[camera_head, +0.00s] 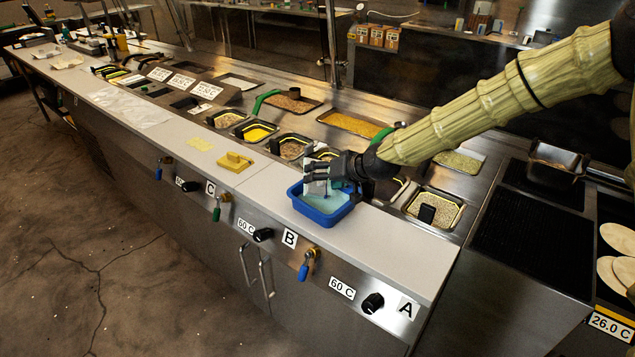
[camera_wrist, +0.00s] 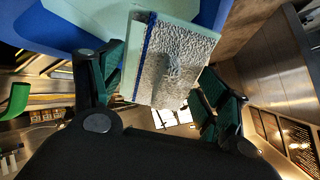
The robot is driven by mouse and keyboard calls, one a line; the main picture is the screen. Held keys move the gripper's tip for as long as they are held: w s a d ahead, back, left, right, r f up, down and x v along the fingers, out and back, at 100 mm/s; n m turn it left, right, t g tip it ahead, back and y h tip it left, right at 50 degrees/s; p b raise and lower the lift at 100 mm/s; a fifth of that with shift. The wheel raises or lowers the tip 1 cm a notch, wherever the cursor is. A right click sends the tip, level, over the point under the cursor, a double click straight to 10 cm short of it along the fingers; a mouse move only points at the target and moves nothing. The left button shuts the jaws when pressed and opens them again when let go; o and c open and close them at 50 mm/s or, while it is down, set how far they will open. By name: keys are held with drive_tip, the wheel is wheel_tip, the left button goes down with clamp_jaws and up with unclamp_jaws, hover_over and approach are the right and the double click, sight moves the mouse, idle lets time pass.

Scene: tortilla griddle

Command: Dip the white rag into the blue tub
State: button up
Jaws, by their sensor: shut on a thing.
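The blue tub (camera_head: 310,213) stands on the pale counter ledge and holds pale blue liquid. My gripper (camera_head: 324,174) is over the tub, reaching in from the right. It is shut on the white rag (camera_head: 316,187), which hangs at the tub's opening. In the wrist view the rag (camera_wrist: 172,62) shows as a textured whitish block with a blue stripe between the green-padded fingers of my gripper (camera_wrist: 160,85). The tub (camera_wrist: 55,32) fills the upper left there. I cannot tell whether the rag's lower edge touches the liquid.
A yellow sponge-like block (camera_head: 234,161) lies on the ledge left of the tub. Several food bins, one with yellow filling (camera_head: 257,133), sit behind. Valve handles (camera_head: 307,264) and knobs line the front panel. A dark griddle (camera_head: 520,240) is at right. The ledge's front right is clear.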

drive_tip(key=shift+r+p, duration=1.1)
drive_tip(key=shift+r, duration=1.4)
